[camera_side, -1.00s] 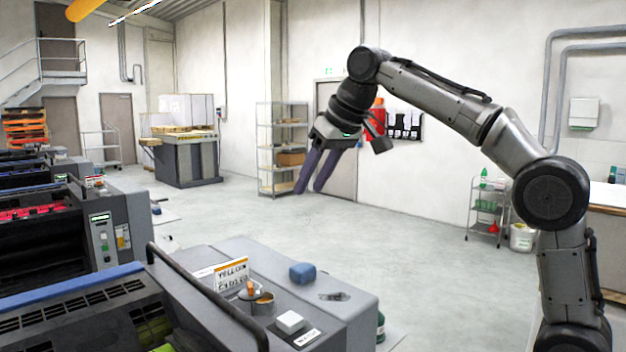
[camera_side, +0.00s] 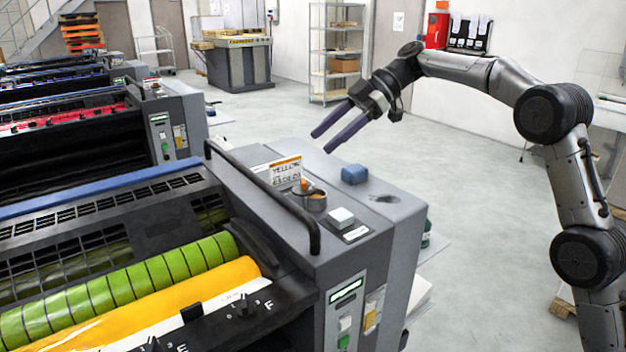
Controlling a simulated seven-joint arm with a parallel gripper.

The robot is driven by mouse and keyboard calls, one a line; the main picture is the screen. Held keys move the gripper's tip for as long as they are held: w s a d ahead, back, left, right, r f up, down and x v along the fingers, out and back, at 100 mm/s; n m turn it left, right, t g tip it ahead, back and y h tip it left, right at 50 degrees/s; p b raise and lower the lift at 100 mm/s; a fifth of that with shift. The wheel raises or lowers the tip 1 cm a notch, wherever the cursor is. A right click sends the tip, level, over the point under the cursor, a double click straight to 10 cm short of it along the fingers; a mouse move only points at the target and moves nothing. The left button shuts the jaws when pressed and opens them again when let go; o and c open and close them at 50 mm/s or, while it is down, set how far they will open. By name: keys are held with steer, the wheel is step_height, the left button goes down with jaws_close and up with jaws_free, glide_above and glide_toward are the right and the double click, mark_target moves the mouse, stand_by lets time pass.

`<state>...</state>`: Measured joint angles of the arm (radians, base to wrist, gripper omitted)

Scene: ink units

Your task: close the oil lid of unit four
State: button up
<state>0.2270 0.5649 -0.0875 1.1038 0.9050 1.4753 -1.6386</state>
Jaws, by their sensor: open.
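The nearest unit (camera_side: 295,225) carries a sign (camera_side: 286,172) that reads "YELLOW". On its top is a small round metal cup (camera_side: 314,201) with an orange part (camera_side: 306,185) at its rim; I cannot tell whether this is the oil lid. A white square block (camera_side: 341,217) sits just in front of the cup. My gripper (camera_side: 320,142) is open and empty, its two long dark fingers pointing down and left. It is in the air above and behind the unit's top, apart from everything.
A blue block or cloth (camera_side: 355,174) lies on the unit's top, near a dark smudge (camera_side: 383,198). A black handle bar (camera_side: 262,195) arches over the unit's left part. Other units (camera_side: 168,115) stand behind at left.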

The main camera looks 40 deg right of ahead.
steer(key=w+d+f+m+t+y, duration=0.1)
steer(key=w+d+f, duration=0.1)
steer(key=d+f, duration=0.15)
steer(key=w+d+f+t+y, duration=0.1)
steer(key=w+d+f, duration=0.15)
steer(key=d, duration=0.25)
steer(key=m, duration=0.2)
glide_toward(313, 188)
steer(key=shift+t, duration=0.3)
steer(key=x, duration=0.3)
steer(key=r+x, duration=0.1)
steer(key=x, duration=0.2)
steer(key=a+x, duration=0.1)
steer(key=x, duration=0.2)
steer(key=shift+r, duration=0.35)
jaws_close()
